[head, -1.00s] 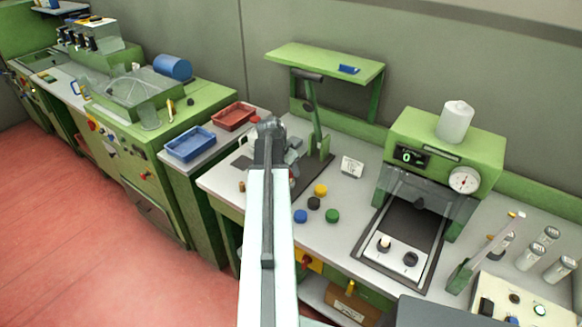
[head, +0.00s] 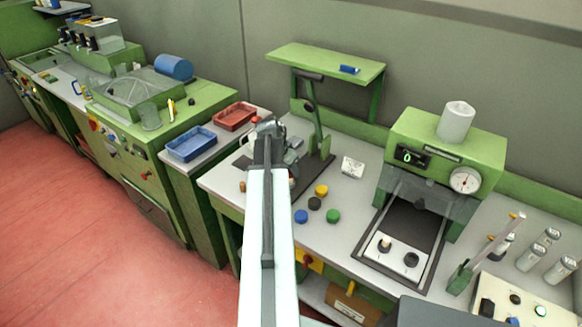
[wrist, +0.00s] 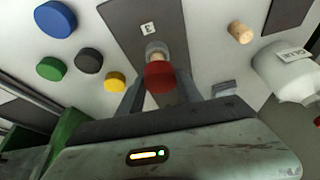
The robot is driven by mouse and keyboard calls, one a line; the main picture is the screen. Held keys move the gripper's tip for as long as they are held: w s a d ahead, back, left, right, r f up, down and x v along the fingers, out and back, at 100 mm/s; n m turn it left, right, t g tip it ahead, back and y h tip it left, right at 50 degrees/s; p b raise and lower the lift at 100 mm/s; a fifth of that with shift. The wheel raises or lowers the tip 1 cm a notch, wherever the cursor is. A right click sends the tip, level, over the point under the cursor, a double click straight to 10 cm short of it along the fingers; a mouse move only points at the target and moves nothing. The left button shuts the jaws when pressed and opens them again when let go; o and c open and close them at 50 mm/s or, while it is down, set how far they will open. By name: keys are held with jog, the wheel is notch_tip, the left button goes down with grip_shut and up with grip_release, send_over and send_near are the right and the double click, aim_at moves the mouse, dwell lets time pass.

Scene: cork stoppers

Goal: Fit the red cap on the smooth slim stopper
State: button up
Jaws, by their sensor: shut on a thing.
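In the wrist view the red cap (wrist: 160,77) sits between the two fingers of my gripper (wrist: 160,88), which is shut on it. Just beyond the cap shows the pale tan side of a cork stopper (wrist: 154,56), with a grey round piece (wrist: 155,46) at its far end. Cap and stopper overlap in this view; I cannot tell whether they touch. Another cork stopper (wrist: 240,32) stands apart at the upper right; it also shows in the head view (head: 242,186).
Blue (wrist: 55,19), black (wrist: 88,61), green (wrist: 51,68) and yellow (wrist: 115,82) caps lie on the bench to the left. A white glue bottle (wrist: 290,70) is at the right. A green lever press (head: 318,125) stands behind my gripper.

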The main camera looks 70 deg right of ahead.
jog(key=shift+f+b, duration=1.25)
dwell(1.0)
jog(key=o, duration=1.4)
jog(key=shift+c, duration=0.2)
jog(key=p+v, duration=0.7)
jog(key=v, duration=0.1)
